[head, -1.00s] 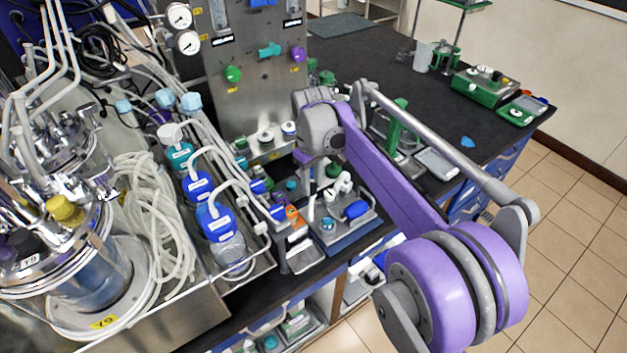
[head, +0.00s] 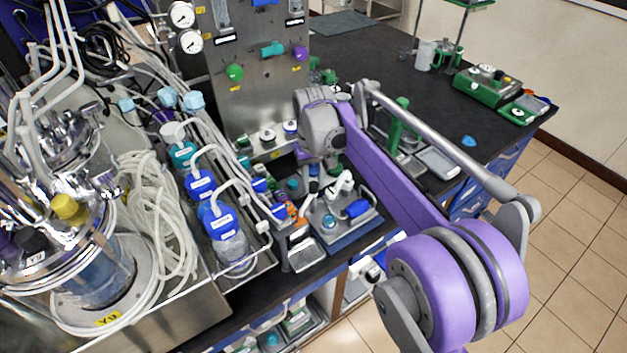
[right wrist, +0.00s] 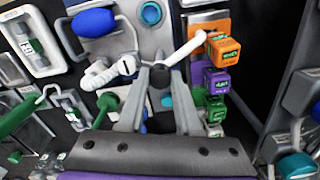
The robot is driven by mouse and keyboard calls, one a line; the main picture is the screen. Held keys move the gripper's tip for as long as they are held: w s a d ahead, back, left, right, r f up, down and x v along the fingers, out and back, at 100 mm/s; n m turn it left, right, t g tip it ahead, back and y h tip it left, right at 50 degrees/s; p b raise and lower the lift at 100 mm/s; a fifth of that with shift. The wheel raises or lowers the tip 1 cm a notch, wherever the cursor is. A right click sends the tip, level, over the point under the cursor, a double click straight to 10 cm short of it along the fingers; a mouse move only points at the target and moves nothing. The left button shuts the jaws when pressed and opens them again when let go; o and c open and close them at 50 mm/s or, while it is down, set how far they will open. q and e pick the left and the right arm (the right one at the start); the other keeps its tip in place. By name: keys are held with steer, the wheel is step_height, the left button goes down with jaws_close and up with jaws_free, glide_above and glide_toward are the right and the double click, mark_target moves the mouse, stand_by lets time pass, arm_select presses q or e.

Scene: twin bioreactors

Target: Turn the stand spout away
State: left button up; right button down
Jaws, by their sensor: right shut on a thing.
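The stand (head: 345,232) is a grey plate on a blue base, with a blue knob (head: 358,208) and a teal cap (head: 328,221). Its thin white spout (right wrist: 188,48) slants up and right from my right gripper (right wrist: 161,76), its tip close to an orange-topped block. My right gripper is shut on the spout near its inner end. A white jointed fitting (right wrist: 110,70) lies just left of the fingers. In the head view my right gripper (head: 313,187) is small and partly hidden by its own wrist. My left gripper is out of view.
Orange, purple and green capped blocks (right wrist: 223,50) stand in a row close right of the fingers. Blue-capped bottles (head: 218,222) and a glass reactor stand at the left. A green stand (head: 402,125) and trays are behind my right arm.

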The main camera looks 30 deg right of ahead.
mark_target(314, 185)
steer(key=c, duration=0.6)
jaws_free()
step_height(314, 185, up, 11)
steer(key=shift+f+p, duration=0.1)
steer(key=shift+p, duration=0.35)
steer(key=shift+s+f, duration=0.1)
